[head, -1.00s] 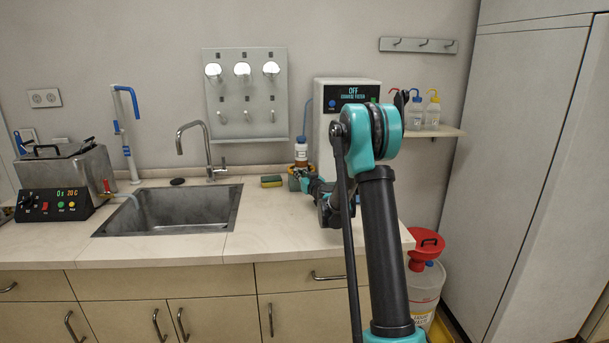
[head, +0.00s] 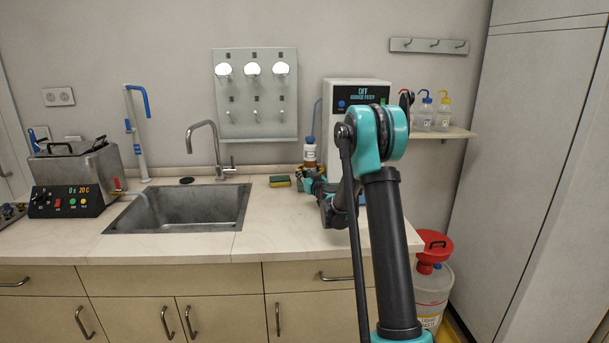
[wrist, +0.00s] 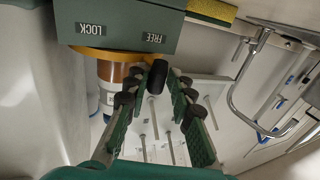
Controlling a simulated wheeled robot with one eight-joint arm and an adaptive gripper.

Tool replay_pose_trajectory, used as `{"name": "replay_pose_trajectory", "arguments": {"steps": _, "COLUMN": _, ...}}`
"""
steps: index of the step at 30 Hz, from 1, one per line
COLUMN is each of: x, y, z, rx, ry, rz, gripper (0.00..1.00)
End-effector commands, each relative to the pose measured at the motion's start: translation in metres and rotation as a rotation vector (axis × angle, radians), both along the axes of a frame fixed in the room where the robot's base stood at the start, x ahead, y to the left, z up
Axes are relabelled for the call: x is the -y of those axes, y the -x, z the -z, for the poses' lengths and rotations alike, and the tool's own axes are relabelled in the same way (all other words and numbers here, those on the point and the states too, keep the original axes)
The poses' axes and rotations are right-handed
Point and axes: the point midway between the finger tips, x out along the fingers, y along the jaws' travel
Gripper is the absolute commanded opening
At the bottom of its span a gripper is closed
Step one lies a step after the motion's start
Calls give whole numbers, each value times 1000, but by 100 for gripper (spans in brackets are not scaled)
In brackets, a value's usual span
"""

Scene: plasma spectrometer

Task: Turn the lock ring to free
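The lock ring (wrist: 92,53) is an orange-yellow band under a grey-green housing (wrist: 120,14) in the wrist view. The housing carries a LOCK label (wrist: 91,30) and a FREE label (wrist: 153,37). A black knob (wrist: 157,76) stands out in front of the ring, below the FREE label in the picture. My gripper (wrist: 157,88) is open, with a finger on each side of the knob and gaps showing. An amber bottle with a white label (wrist: 108,95) hangs at the ring. In the head view my gripper (head: 305,179) is small, and my arm partly hides the instrument (head: 333,125).
The sink (head: 180,208) and tap (head: 215,150) lie left of the instrument, with a sponge (head: 280,181) between. A water bath (head: 75,180) stands far left. Wash bottles (head: 432,115) stand on a shelf at right. The counter front (head: 180,250) is clear.

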Motion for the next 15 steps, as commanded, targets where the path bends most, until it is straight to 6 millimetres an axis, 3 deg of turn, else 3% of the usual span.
{"name": "replay_pose_trajectory", "arguments": {"steps": 9, "x": 3, "y": 1, "z": 0, "rx": 0, "ry": 0, "rz": 5, "gripper": 23}}
{"name": "replay_pose_trajectory", "arguments": {"steps": 15, "x": 11, "y": 23, "z": -1, "rx": 0, "ry": 0, "rz": 7, "gripper": 23}}
